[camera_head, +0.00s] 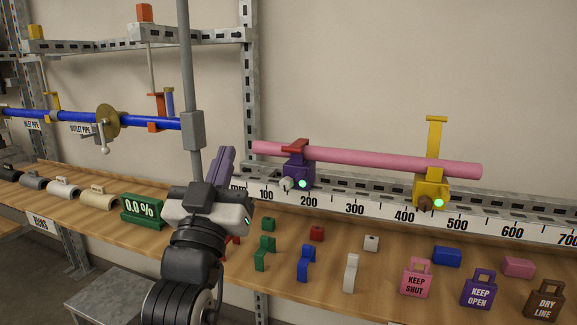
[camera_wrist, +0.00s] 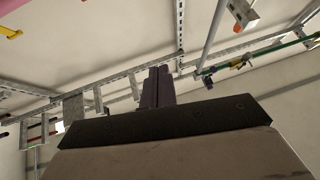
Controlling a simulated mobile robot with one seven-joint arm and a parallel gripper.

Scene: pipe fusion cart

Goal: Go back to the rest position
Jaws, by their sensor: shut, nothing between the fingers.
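My gripper (camera_head: 222,167) is raised above the wooden bench, left of the middle in the head view, with its purple fingers pointing up. The fingers are together with nothing between them. In the wrist view the fingers (camera_wrist: 158,86) also show closed, with wall rails and blank wall behind them. My gripper is apart from the pink pipe (camera_head: 370,161), which rests in a purple clamp (camera_head: 299,174) and a yellow clamp (camera_head: 431,190) to its right. Each clamp shows a green light. The yellow clamp's lever stands up; the purple clamp's red lever lies across the pipe.
A grey post (camera_head: 189,70) stands just behind my gripper. A blue pipe (camera_head: 75,117) with a brass wheel runs at left. A green display (camera_head: 142,211) reads 0.0 %. Several coloured clips and tags, including KEEP SHUT (camera_head: 416,281), stand on the bench (camera_head: 330,289).

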